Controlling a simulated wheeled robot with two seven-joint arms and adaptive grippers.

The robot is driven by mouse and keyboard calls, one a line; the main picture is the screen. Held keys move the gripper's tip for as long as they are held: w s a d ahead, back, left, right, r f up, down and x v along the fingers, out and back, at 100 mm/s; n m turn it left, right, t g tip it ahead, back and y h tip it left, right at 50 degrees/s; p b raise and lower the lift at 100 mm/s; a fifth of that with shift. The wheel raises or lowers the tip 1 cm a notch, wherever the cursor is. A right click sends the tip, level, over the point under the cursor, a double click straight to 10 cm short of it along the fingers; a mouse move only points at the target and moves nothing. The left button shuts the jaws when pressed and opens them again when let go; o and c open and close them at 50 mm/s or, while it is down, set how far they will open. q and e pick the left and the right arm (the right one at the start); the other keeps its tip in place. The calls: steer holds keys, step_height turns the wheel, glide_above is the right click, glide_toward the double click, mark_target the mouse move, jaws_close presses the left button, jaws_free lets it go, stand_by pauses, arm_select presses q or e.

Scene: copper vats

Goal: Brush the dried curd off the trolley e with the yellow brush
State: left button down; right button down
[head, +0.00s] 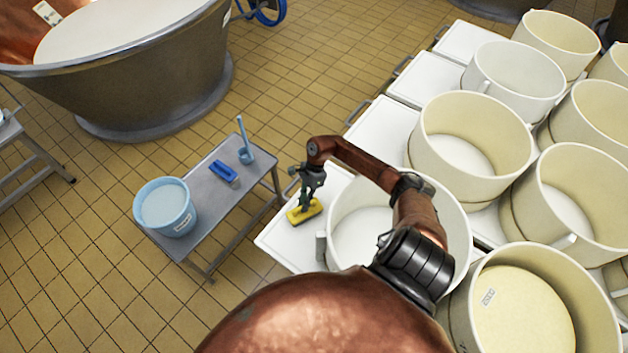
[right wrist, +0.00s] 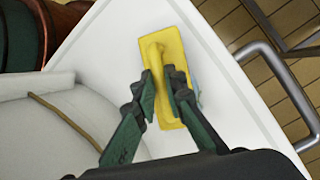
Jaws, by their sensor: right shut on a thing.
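The yellow brush (head: 304,212) is in my right gripper (head: 306,197), on or just above the front-left corner of a white trolley (head: 287,240). In the right wrist view the fingers (right wrist: 162,92) close on the handle of the yellow brush (right wrist: 168,50), over the white trolley top (right wrist: 105,50). A pale bluish patch shows at the right side of the brush; I cannot tell whether it is curd or bristles. Dried curd is not clearly visible. No letter e can be read on the trolley. My left gripper is not in view.
A large white tub (head: 345,215) stands on the same trolley, close right of the brush. A steel table (head: 207,200) at left holds a blue bucket (head: 165,207), a blue brush (head: 224,172) and a blue dipper (head: 245,152). A copper vat (head: 165,80) stands behind.

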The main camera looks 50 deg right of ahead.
steer(key=shift+w+d+f+b, duration=0.1)
steer(key=shift+w+d+b, duration=0.1)
steer(key=shift+d+b, duration=1.3)
steer(key=shift+w+d+f+b, duration=0.15)
steer(key=shift+d+b, duration=0.65)
steer(key=shift+d, duration=1.25)
steer(key=shift+d+r, duration=0.15)
steer(key=shift+r, duration=0.25)
step_height(320, 180, up, 8)
steer(key=p, duration=0.3)
